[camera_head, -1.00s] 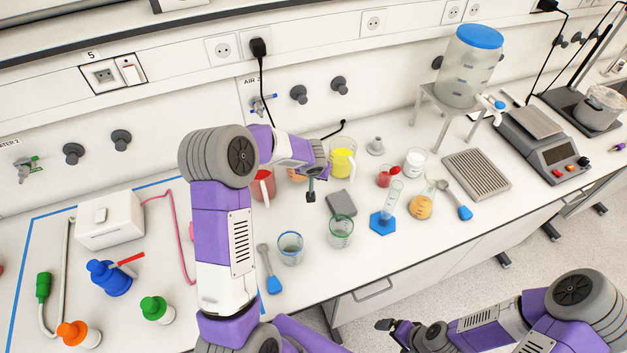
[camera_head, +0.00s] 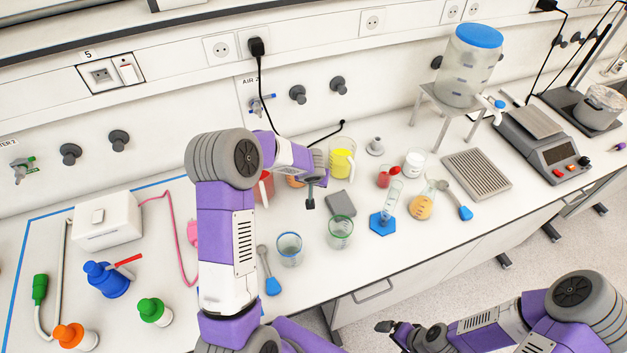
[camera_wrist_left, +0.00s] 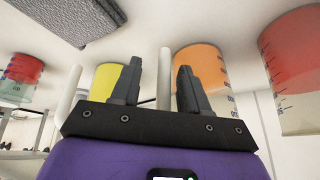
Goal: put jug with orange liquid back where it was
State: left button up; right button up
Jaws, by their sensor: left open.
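The jug with orange liquid (camera_head: 295,182) stands on the bench, mostly hidden behind my left arm. The left wrist view, which is upside down, shows the orange jug (camera_wrist_left: 200,72) with its pale handle appearing between the fingers. My left gripper (camera_head: 312,193) is open; its fingers (camera_wrist_left: 157,85) are on both sides of that handle in the picture, with no visible grip. The jug with yellow liquid (camera_head: 341,165) stands to the right of the orange one, and the jug with red liquid (camera_head: 264,187) to the left. My right gripper (camera_head: 384,326) is low, in front of the bench.
A dark grey block (camera_head: 341,203), a green-rimmed beaker (camera_head: 341,232) and a blue-rimmed beaker (camera_head: 289,250) stand in front of the jugs. A flask of orange liquid (camera_head: 422,207) and a cylinder on a blue base (camera_head: 382,221) are to the right.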

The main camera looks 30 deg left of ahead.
pick_arm(q)
jog(key=shift+r, duration=0.1)
jog(key=shift+s+r, duration=0.1)
jog(key=shift+r, duration=0.3)
jog(key=v, duration=1.1)
jog(key=shift+s+d+p, duration=0.1)
jog(key=shift+d+p, duration=0.05)
jog(key=shift+p, duration=0.15)
